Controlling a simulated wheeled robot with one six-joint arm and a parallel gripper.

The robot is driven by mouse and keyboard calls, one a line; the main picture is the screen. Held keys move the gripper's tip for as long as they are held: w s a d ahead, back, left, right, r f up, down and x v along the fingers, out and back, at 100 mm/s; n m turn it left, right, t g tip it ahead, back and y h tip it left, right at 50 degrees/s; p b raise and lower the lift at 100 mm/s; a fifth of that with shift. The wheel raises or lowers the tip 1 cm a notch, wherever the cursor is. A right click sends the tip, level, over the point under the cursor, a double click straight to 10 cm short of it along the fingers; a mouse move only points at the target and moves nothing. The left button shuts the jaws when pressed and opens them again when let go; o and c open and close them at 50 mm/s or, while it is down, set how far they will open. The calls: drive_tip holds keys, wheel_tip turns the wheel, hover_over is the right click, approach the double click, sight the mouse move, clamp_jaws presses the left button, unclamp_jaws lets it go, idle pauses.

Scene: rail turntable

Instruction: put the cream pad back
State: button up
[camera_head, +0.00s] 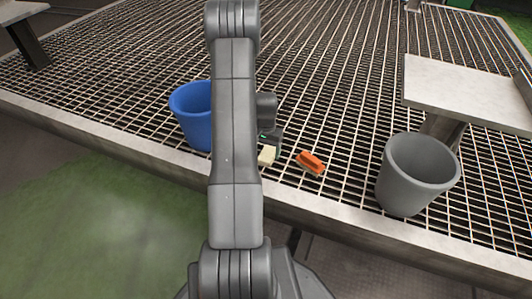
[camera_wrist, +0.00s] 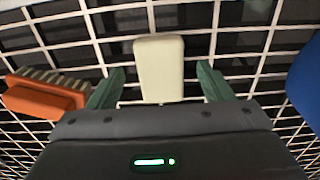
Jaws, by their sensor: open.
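The cream pad (camera_wrist: 159,62) lies on the metal grating, between and just beyond the two green fingertips in the wrist view. In the head view the cream pad (camera_head: 267,156) is partly hidden by my arm and gripper. My gripper (camera_wrist: 160,84) is open and empty, with its fingers apart on either side of the pad's near end. In the head view my gripper (camera_head: 270,140) is mostly hidden behind my own arm.
An orange brush (camera_head: 310,162) lies on the grating right of the pad; it also shows in the wrist view (camera_wrist: 45,97). A blue bucket (camera_head: 191,112) stands left, partly behind my arm. A grey bucket (camera_head: 416,175) stands right, near a pale raised shelf (camera_head: 470,92). Grating behind is clear.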

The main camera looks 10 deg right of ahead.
wheel_tip(320, 180, up, 10)
drive_tip(key=p, duration=0.2)
drive_tip(key=shift+f, duration=0.15)
drive_tip(key=b, duration=0.2)
hover_over(266, 156)
drive_tip(key=shift+s+f, duration=0.1)
drive_tip(key=shift+f, duration=4.1)
